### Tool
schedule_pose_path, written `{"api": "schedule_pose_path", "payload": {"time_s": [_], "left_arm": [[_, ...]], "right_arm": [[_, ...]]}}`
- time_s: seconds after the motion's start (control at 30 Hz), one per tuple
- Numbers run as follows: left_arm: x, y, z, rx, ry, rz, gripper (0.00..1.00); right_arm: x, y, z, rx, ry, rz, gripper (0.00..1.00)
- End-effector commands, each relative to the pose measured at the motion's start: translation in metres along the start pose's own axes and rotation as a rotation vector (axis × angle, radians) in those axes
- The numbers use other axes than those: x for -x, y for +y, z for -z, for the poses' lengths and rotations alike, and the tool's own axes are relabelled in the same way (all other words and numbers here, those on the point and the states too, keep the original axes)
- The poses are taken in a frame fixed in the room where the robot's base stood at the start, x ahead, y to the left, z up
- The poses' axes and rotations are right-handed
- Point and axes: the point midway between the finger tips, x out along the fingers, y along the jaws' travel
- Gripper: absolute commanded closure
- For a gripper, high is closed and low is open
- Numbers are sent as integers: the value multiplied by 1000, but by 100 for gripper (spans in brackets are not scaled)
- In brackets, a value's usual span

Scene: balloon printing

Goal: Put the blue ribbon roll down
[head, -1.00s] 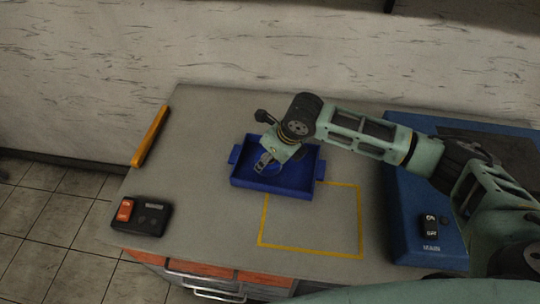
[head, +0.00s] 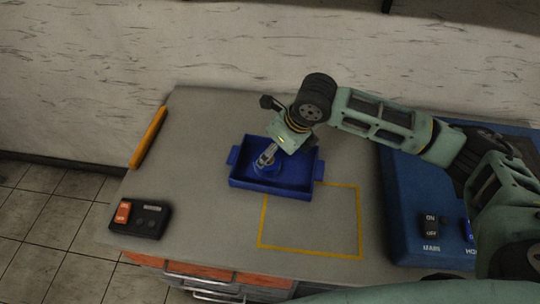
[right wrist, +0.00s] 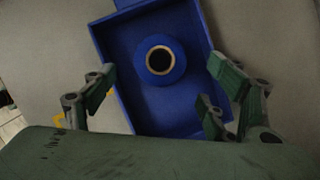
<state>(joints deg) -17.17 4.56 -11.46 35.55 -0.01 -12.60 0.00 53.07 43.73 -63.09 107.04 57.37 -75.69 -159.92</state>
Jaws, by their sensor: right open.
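The blue ribbon roll (right wrist: 160,61) rests on the floor of a blue tray, its round core hole facing up. In the head view the roll (head: 262,168) is partly hidden by my right gripper. The blue tray (head: 238,183) sits on the grey table; its rim also shows in the right wrist view (right wrist: 100,45). My right gripper (head: 265,158) is over the tray, above the roll. In the right wrist view its fingers (right wrist: 165,88) are spread wide, apart from the roll on both sides. My left gripper is not in view.
A yellow square outline (head: 311,254) marks bare table in front of the tray. A black box with an orange switch (head: 139,219) is at the left, below a yellow bar (head: 149,138). A blue machine (head: 400,180) stands at the right, under my right arm.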

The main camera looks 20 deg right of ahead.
Motion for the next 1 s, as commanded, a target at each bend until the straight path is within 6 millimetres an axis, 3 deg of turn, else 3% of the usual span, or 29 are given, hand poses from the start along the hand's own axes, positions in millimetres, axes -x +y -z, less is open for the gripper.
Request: {"api": "schedule_pose_path", "payload": {"time_s": [0.1, 0.33, 1.0], "left_arm": [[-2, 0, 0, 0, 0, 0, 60], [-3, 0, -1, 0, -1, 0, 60], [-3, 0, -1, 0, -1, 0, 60]], "right_arm": [[25, -1, 0, 2, -2, 3, 22], [54, 0, 0, 0, 1, 0, 22], [60, 0, 0, 0, 1, -1, 22]]}}
